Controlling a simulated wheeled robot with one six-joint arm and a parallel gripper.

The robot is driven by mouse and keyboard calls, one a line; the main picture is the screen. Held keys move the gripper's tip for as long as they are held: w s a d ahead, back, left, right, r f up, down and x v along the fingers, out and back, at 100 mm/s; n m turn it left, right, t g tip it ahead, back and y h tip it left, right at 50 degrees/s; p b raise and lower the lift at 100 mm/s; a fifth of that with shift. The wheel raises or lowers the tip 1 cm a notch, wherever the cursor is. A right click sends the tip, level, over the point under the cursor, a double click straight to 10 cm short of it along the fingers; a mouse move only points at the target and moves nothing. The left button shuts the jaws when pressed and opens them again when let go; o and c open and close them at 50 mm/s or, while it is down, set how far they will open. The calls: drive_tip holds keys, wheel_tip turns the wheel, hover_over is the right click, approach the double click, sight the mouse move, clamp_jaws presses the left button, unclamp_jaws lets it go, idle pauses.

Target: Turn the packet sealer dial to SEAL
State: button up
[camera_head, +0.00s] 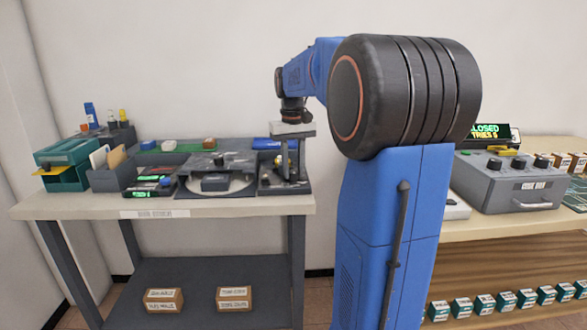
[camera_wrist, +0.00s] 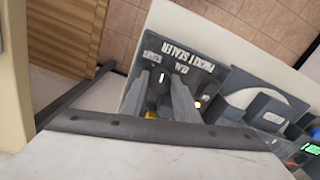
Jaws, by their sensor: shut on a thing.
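The packet sealer (camera_wrist: 207,62) is a dark grey unit with white lettering, seen from above in the wrist view. It also shows at the right end of the left table in the head view (camera_head: 269,184). Its dark dial (camera_wrist: 158,78) lies between the fingers of my gripper (camera_wrist: 161,96), with a short white mark visible on it. The word SEAL is printed beside the dial, and another label nearby is too small to read surely. My gripper also shows over the sealer in the head view (camera_head: 288,160), shut on the dial. The fingers hide part of the dial.
A round-plated device (camera_head: 215,180) stands left of the sealer. Teal trays (camera_head: 62,168) and a grey file holder (camera_head: 108,176) are further left. Small boxes (camera_head: 164,300) sit on the lower shelf.

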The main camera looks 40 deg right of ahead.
drive_tip(key=m, duration=0.4)
drive_tip(key=shift+m, duration=0.3)
drive_tip(key=m, duration=0.4)
drive_tip(key=shift+w+m, duration=0.1)
drive_tip(key=shift+m, duration=0.2)
drive_tip(key=o, duration=1.1)
drive_tip(key=shift+c, duration=0.2)
